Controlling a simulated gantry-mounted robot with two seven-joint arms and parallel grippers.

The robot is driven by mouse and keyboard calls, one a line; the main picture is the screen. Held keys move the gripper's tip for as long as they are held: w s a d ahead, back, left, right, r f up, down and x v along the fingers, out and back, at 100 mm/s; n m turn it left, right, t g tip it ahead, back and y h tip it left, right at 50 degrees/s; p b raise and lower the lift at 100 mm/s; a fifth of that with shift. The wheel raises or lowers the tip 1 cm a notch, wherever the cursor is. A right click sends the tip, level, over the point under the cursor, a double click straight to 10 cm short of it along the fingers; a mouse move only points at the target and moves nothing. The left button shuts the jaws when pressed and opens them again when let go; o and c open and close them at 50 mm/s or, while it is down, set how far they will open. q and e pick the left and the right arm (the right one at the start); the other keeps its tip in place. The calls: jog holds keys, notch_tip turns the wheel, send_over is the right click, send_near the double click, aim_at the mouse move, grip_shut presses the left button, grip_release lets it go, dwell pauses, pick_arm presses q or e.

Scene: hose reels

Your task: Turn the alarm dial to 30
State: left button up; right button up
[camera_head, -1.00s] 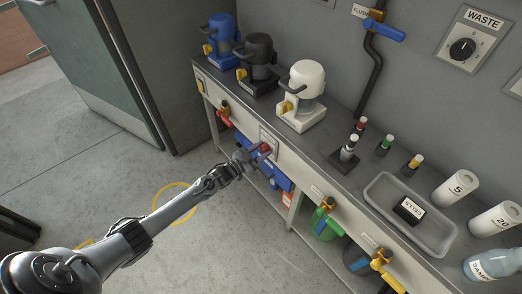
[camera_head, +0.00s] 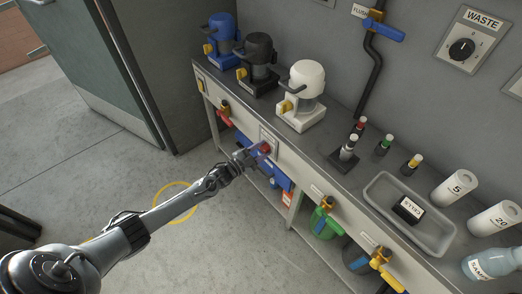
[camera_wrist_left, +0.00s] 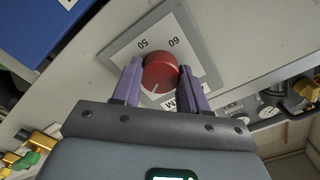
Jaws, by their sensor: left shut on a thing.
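The alarm dial is a red round knob (camera_wrist_left: 160,68) on a pale plate (camera_wrist_left: 128,45) on the bench front. It also shows in the head view (camera_head: 266,148). In the left wrist view the plate looks upside down, with "50" and "60" legible beyond the knob and the letters "RM" partly showing beside a finger. My left gripper (camera_wrist_left: 155,82) has its purple fingers on both sides of the knob and is shut on it. A small white mark shows on the knob's near side; the number it points to is hidden. My right gripper is not in view.
A blue thing (camera_head: 277,176) sits just below the dial under the bench. Blue, black and white pump-like units (camera_head: 303,95) stand on the bench top. A grey tray (camera_head: 380,205) lies farther right. A separate black WASTE dial (camera_head: 462,49) is on the wall.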

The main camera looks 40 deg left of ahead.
pick_arm(q)
jog(key=o, duration=1.1)
jog(key=shift+c, duration=0.2)
jog(key=shift+s, duration=0.15)
jog(key=shift+s, duration=0.25)
jog(key=s+a+p, duration=0.2)
jog(key=s+p, duration=0.2)
jog(key=s, duration=0.6)
jog(key=shift+w, duration=0.1)
